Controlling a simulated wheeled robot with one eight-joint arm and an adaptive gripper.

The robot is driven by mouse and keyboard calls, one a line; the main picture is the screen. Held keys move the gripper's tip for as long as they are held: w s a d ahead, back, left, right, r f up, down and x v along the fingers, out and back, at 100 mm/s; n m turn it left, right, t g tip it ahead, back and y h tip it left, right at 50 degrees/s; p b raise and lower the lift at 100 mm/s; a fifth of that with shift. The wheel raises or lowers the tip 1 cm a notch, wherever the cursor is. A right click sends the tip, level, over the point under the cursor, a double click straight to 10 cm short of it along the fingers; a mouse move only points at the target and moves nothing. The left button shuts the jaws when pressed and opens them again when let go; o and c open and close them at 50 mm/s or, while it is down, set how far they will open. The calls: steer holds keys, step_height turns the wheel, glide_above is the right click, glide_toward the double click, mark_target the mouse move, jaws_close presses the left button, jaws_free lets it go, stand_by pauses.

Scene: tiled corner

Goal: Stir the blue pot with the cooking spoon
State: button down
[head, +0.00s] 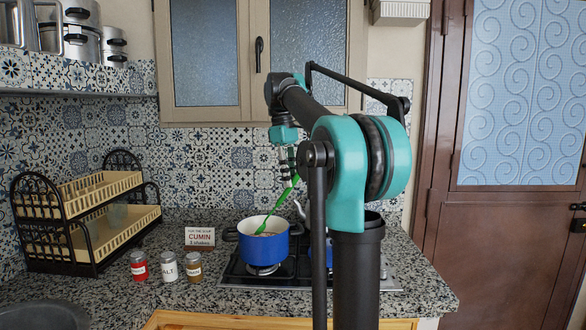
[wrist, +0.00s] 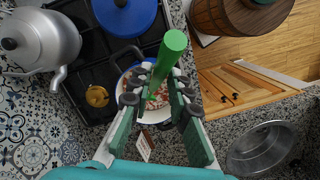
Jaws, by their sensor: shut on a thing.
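The blue pot (head: 263,248) stands open on the stove, with a white inside and dark handles. In the wrist view its white inside (wrist: 125,82) shows reddish food, partly hidden by my fingers. My gripper (head: 287,160) is above and right of the pot, shut on the green cooking spoon (head: 279,208). The spoon is tilted, with its lower end inside the pot; how deep it sits in the food is unclear. In the wrist view the spoon's handle (wrist: 172,45) sticks up between the fingers of my gripper (wrist: 156,88).
A silver kettle (wrist: 42,40) and a blue lidded pot (wrist: 125,14) share the stove. Red, white and brown spice jars (head: 168,268) and a CUMIN card (head: 200,236) stand left of the pot. A dish rack (head: 85,215) is farther left.

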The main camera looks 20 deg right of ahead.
mark_target(285, 193)
steer(key=shift+w+a+f, duration=0.25)
steer(key=shift+f, duration=0.7)
steer(key=shift+w+a+f, duration=0.2)
steer(key=shift+w+f, duration=0.05)
steer(key=shift+f, duration=0.7)
steer(key=shift+w+a+f, duration=0.25)
steer(key=shift+f, duration=0.7)
